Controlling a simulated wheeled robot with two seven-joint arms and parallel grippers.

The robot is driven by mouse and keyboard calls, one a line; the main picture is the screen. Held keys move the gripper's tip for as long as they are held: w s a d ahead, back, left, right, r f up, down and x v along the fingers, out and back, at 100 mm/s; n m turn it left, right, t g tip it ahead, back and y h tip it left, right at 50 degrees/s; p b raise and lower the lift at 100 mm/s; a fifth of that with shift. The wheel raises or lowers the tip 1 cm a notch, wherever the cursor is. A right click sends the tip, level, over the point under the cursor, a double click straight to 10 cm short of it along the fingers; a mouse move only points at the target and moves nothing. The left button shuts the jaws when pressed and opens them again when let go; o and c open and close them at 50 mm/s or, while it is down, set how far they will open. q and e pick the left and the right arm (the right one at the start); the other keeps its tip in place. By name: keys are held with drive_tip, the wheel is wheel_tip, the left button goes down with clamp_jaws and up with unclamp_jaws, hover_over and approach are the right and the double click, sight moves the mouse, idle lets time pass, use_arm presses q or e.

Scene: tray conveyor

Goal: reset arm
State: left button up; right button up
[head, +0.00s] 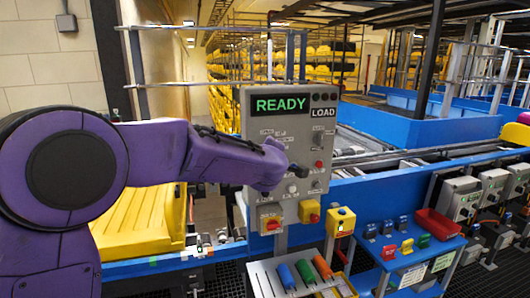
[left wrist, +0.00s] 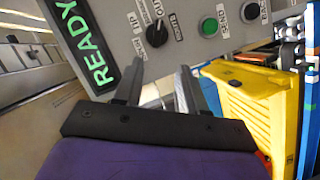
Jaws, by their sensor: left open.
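My left arm (head: 200,157), purple, reaches in from the left in the head view. Its left gripper (head: 297,171) is in front of the grey control panel (head: 258,135), whose green screen (head: 280,105) reads READY, with LOAD beside it. In the left wrist view, the two dark fingers of the left gripper (left wrist: 160,67) are apart with nothing between them. They point at the panel face, near a black knob (left wrist: 157,34) and a green button (left wrist: 209,27). I cannot tell whether they touch the panel. My right gripper is not in view.
A yellow bin (head: 145,218) stands behind my arm, left of the panel. Below the panel are a rack with blue, orange and green cylinders (head: 305,272) and a yellow button box (head: 341,221). A red tray (head: 437,224) sits on a blue bench at right. A conveyor runs behind.

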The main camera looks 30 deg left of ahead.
use_arm(q)
drive_tip(key=s+d+f+m+g+h+b, duration=0.1)
drive_tip(key=s+f+m+b, duration=0.3)
drive_tip(key=f, duration=1)
drive_tip(key=s+d+f+m+g+b, duration=0.15)
drive_tip(key=s+f, duration=0.35)
drive_tip(key=f, duration=0.9)
drive_tip(key=s+d+f+m+g+h+b, duration=0.15)
drive_tip(key=s+f, duration=0.35)
drive_tip(key=f, duration=0.9)
drive_tip(key=s+d+f+m+g+h+b, duration=0.1)
drive_tip(key=s+f+m+g+b, duration=0.3)
drive_tip(key=s+f, duration=2.2)
drive_tip(key=s+d+g+b, duration=0.1)
drive_tip(key=s+g+b, duration=0.1)
drive_tip(key=b, duration=0.1)
drive_tip(key=shift+s+d+g+h, duration=0.15)
drive_tip(key=shift+s+g+h, duration=0.15)
drive_tip(key=shift+s+h, duration=0.1)
